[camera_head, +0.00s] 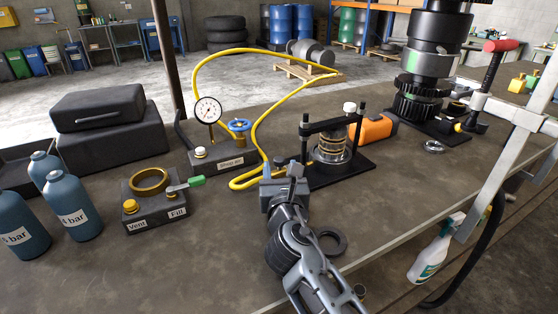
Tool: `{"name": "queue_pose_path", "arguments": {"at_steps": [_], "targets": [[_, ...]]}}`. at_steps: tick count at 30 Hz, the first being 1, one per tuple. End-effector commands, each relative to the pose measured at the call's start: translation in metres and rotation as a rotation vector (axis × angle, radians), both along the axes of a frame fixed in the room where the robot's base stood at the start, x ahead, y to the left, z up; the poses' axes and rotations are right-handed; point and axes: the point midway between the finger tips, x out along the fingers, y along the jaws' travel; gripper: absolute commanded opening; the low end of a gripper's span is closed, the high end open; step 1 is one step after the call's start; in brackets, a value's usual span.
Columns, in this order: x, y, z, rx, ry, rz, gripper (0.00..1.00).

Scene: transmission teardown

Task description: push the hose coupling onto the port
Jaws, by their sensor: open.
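The yellow hose (207,57) makes a big loop above and across the bench, and its lower part lies between the air block and my gripper. I cannot clearly pick out the hose coupling; a small dark piece (281,160) shows beside the hose, just beyond my gripper. My gripper (282,171) is open, low over the bench near the hose's lower bend. Whether anything is between its fingers cannot be told. The "Shop air" block (213,159) carries a dial gauge (208,111) and a blue valve wheel (239,125). Which opening is the port is unclear.
A block marked "Vent" and "Fill" (150,208) has a brass ring and green-handled lever. Blue bottles (67,205) stand at left. A clamp fixture (331,150) stands behind my gripper, an orange case (376,130) beside it. A dark ring (331,241) lies right of my arm.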

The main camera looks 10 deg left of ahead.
Motion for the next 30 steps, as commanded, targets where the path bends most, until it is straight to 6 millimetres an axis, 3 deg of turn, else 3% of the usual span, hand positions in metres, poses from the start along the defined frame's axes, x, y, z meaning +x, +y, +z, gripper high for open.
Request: {"name": "queue_pose_path", "arguments": {"at_steps": [9, 20, 30], "targets": [[0.035, 0.008, 0.000, -0.001, -0.001, 0.001, 0.52], [0.038, 0.008, 0.000, 0.001, 0.000, 0.000, 0.51], [0.038, 0.008, 0.000, 0.001, 0.000, 0.000, 0.19]]}}
